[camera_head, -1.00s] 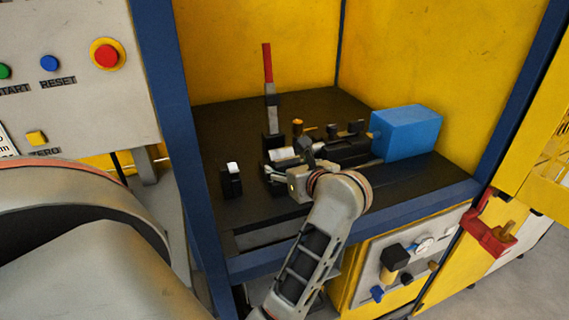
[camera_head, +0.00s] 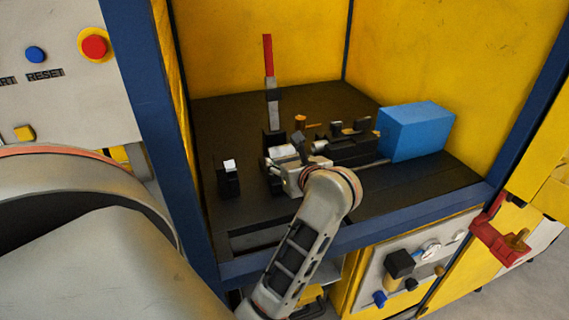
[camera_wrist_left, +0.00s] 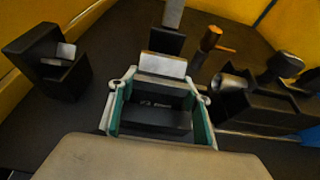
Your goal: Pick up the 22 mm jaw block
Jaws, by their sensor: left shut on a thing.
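My left gripper (camera_head: 283,168) is beside the bending machine in the head view. In the left wrist view, its two green-padded fingers (camera_wrist_left: 160,112) are shut on a dark block (camera_wrist_left: 155,118) with faint, unreadable lettering. I take it for the 22 mm jaw block. A pale metal piece (camera_wrist_left: 163,66) shows just beyond the fingertips. In the head view the gripper mostly hides the held block, and I cannot tell whether it is clear of the surface. A second black block (camera_head: 229,183) with a pale insert stands apart to the left; it also shows in the wrist view (camera_wrist_left: 50,75). My right gripper is not in view.
A red-handled lever (camera_head: 268,58) stands upright behind the gripper. The black machine (camera_head: 355,151) and a blue box (camera_head: 416,131) are to the right. A blue frame post (camera_head: 166,150) bounds the left. The black table (camera_head: 222,118) is clear at the back left.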

